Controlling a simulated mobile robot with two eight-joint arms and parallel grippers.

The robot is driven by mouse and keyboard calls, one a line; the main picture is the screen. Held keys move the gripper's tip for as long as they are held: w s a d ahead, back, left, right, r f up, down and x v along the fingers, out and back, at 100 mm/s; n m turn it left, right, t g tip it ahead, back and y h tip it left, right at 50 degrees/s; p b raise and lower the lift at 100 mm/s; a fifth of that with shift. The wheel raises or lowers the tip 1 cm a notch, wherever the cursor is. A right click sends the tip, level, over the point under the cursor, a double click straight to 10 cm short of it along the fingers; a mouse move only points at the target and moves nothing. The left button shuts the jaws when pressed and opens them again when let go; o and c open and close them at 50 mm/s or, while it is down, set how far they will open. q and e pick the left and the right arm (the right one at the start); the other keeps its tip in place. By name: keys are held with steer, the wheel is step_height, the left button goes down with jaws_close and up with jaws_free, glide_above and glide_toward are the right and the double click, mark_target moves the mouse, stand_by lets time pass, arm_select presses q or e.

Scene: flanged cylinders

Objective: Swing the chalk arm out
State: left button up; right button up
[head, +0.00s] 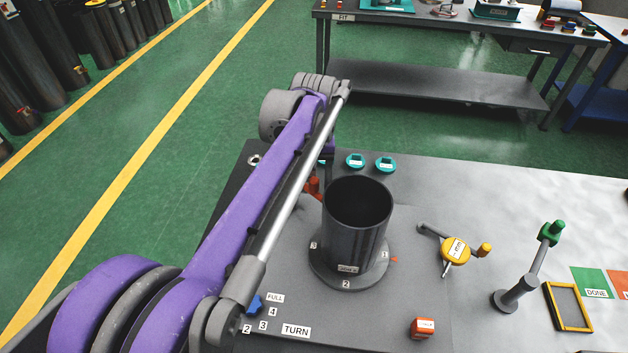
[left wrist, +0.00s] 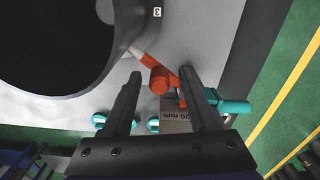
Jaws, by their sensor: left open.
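The chalk arm (head: 313,187) appears to be the orange-red lever behind and left of the dark open cylinder (head: 356,215). In the left wrist view, its pale tip (left wrist: 137,50) reaches the cylinder's flange area; I cannot tell whether it touches. An upright orange knob (left wrist: 160,80) stands on it. My left gripper (left wrist: 161,74) is open, its two dark fingers on either side of the knob with gaps. In the head view my purple left arm hides most of that gripper. My right gripper is not in view.
A yellow dial gauge (head: 455,250) on an arm and a green-knobbed post (head: 527,277) stand right of the cylinder. A blue lever (head: 254,303) is at the front left. Teal pieces (head: 385,163) lie behind. An orange block (head: 422,327) sits in front.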

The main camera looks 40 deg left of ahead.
arm_select(q)
jaws_close()
stand_by(0.3)
stand_by(1.2)
